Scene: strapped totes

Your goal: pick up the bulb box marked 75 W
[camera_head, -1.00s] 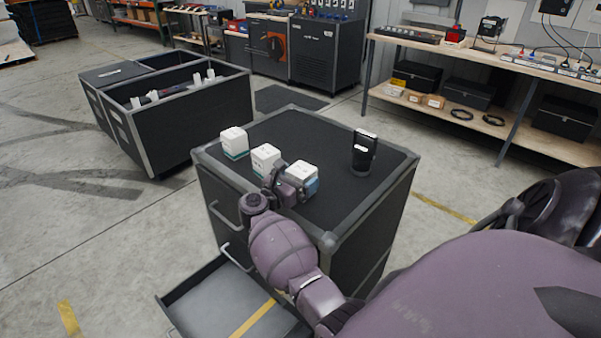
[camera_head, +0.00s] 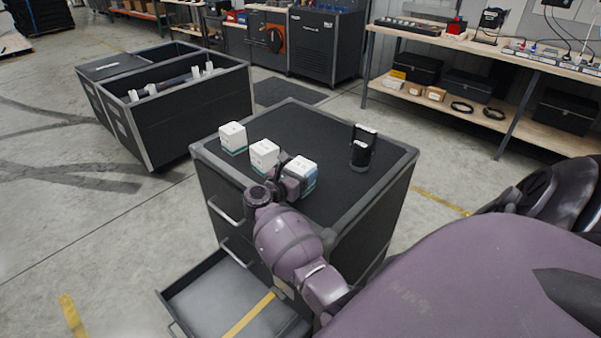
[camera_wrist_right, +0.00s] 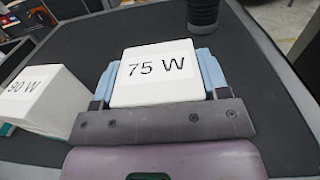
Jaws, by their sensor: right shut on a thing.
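The bulb box marked 75 W (camera_wrist_right: 158,75) is white and sits between the two blue finger pads of my right gripper (camera_wrist_right: 160,88) in the right wrist view. The gripper is shut on it. In the head view the same box (camera_head: 302,170) is the rightmost of three, at my right gripper (camera_head: 296,182) over the black cabinet top. I cannot tell whether it is clear of the surface. A box marked 90 W (camera_wrist_right: 38,98) stands to its left in the wrist view, apart from the gripper. My left gripper is not in view.
Two other white boxes stand on the cabinet top, the middle one (camera_head: 264,153) close by the gripper and one farther left (camera_head: 233,137). A black cylindrical object (camera_head: 362,147) stands at the right. The cabinet's lower drawer (camera_head: 225,300) is open.

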